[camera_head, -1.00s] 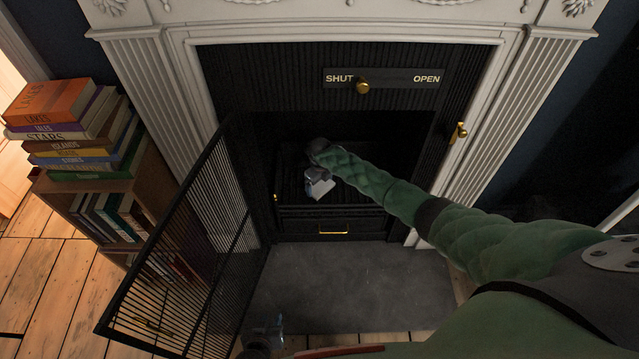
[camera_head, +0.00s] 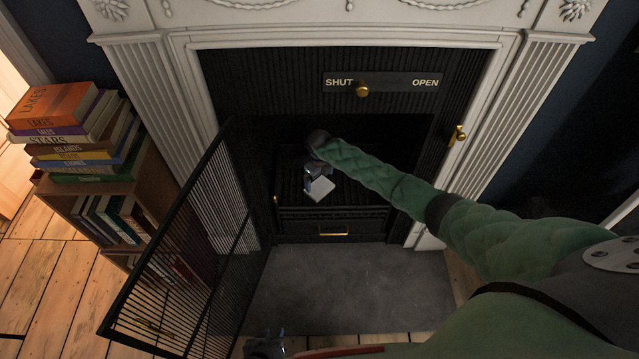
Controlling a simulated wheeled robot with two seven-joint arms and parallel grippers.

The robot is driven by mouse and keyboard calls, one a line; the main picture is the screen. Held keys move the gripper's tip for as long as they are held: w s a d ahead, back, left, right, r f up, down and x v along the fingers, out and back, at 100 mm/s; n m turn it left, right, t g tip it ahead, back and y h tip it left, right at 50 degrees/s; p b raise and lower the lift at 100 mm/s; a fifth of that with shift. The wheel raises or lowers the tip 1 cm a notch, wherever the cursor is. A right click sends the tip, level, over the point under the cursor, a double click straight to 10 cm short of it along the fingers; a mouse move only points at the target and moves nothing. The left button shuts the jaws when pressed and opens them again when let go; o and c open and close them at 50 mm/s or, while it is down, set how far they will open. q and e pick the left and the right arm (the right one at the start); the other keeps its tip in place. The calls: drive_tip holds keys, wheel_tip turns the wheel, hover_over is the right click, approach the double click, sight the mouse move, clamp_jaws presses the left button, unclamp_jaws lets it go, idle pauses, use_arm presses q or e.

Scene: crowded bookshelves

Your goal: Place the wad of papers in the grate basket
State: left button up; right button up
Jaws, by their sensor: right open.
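The wad of papers (camera_head: 320,188) is a small white block. It lies on the dark slatted grate basket (camera_head: 352,196) inside the fireplace, near its middle. My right arm reaches in from the right, and my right gripper (camera_head: 311,171) is open just above and behind the papers. The fingers look at most barely clear of the papers' back edge; whether they touch is too small to tell. My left gripper (camera_head: 264,346) is at the bottom edge, in front of the hearth, partly cut off, and its jaws are unclear.
A black barred fire screen (camera_head: 190,245) stands swung open at the left. A shelf with stacked books (camera_head: 75,135) is beyond it. A brass knob (camera_head: 362,89) sits between "SHUT" and "OPEN" above the opening. The grey hearth slab (camera_head: 350,288) is clear.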

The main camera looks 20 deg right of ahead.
sight(319, 187)
wheel_tip(319, 187, up, 8)
drive_tip(key=shift+f, duration=0.2)
drive_tip(key=shift+p, duration=0.3)
